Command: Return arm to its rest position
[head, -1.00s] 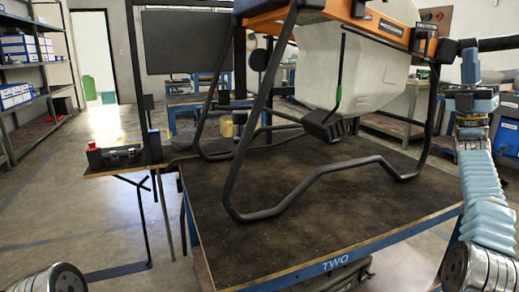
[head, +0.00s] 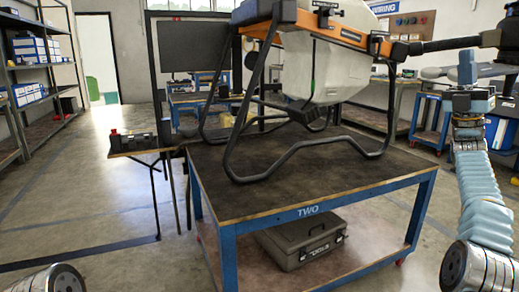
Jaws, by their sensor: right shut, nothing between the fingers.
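My right arm rises along the right edge of the head view, upright, with its pale blue sleeve bent slightly. My right gripper (head: 467,66) is at its top end, pointing up, shut and empty. It is to the right of the spray drone and touches nothing that I can see. The spray drone (head: 331,73) has a white tank, an orange frame and black tube landing legs. It stands on the blue-framed table marked TWO (head: 268,196). Of my left arm only a round link shows at the bottom left; its gripper is out of the picture.
A grey case (head: 302,238) lies on the table's lower shelf. A small side stand (head: 135,146) with a red-topped device is left of the table. Shelving (head: 22,90) lines the left wall. A drone arm reaches out towards the upper right. The floor at left is clear.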

